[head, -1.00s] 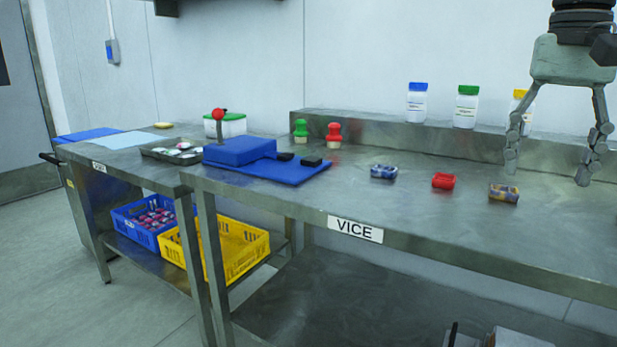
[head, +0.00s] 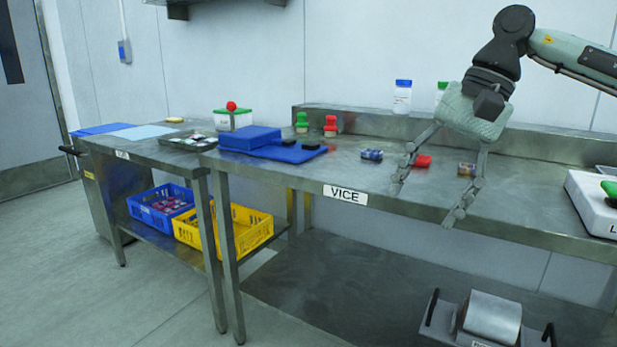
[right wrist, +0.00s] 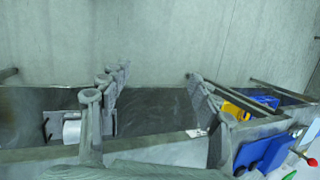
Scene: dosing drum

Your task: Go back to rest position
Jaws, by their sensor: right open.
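My right gripper (head: 425,203) is open in the head view, with its fingers spread and pointing down. It hangs in front of the table marked VICE, over its front edge in the picture, with nothing between the fingers. In the right wrist view the open fingers (right wrist: 157,75) also show, empty, with floor and the table beyond them. My left gripper is in neither view.
A white device (head: 590,205) stands at right. A roller unit (head: 490,318) is below. Floor at left is clear.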

